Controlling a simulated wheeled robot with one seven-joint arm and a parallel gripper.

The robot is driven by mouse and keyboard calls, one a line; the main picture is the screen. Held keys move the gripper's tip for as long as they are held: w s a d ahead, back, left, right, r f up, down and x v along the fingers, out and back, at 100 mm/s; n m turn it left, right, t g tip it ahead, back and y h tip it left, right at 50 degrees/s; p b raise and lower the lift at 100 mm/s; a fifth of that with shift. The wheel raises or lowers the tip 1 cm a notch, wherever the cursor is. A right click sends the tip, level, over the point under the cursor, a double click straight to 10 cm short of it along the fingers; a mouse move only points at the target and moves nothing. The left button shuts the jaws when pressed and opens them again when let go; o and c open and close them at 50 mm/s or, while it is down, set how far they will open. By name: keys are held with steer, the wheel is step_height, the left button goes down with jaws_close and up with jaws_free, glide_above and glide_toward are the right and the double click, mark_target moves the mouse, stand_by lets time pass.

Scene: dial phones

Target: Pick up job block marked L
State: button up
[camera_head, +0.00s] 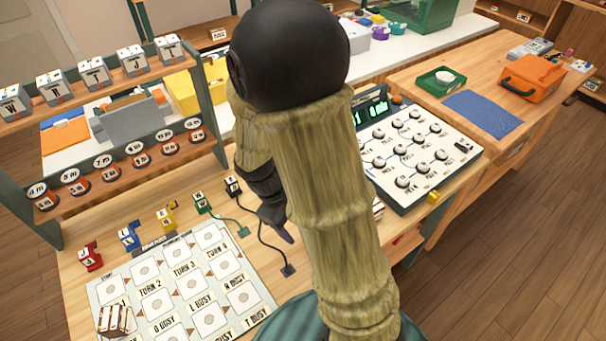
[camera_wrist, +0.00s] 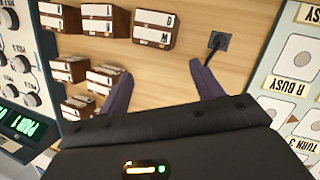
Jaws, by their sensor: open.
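Several small brown blocks with white labelled tops lie on the wooden table in the wrist view. One nearer block (camera_wrist: 155,28) shows two label strips; others sit at upper left (camera_wrist: 60,16), top (camera_wrist: 104,20), middle left (camera_wrist: 68,70), centre left (camera_wrist: 103,77) and lower left (camera_wrist: 78,106). The letters are too small or blurred for me to tell which is marked L. My gripper (camera_wrist: 163,84) is open and empty, with bare table between its fingers. It also shows in the head view (camera_head: 278,225), pointing down. My arm hides most of the blocks there.
A light board with marked squares (camera_head: 185,290) lies at left, with a striped block (camera_head: 113,320) on its corner. Coloured plugs, including a green one (camera_head: 200,203), line the table. A dial panel (camera_head: 410,150) stands right. A black socket with a cord (camera_wrist: 218,41) is near my gripper.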

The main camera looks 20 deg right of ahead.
steer(key=w+r+n+t+h+p, duration=0.3)
steer(key=w+n+t+h+p, duration=0.2)
steer(key=w+n+h, duration=0.8)
steer(key=shift+w+d+r+n+h, duration=0.4)
steer(key=shift+w+h, duration=0.2)
step_height(320, 180, down, 8)
steer(key=shift+r+p, duration=0.1)
steer(key=shift+p, duration=0.3)
steer(key=shift+w+d, duration=0.15)
steer(key=shift+d, duration=0.5)
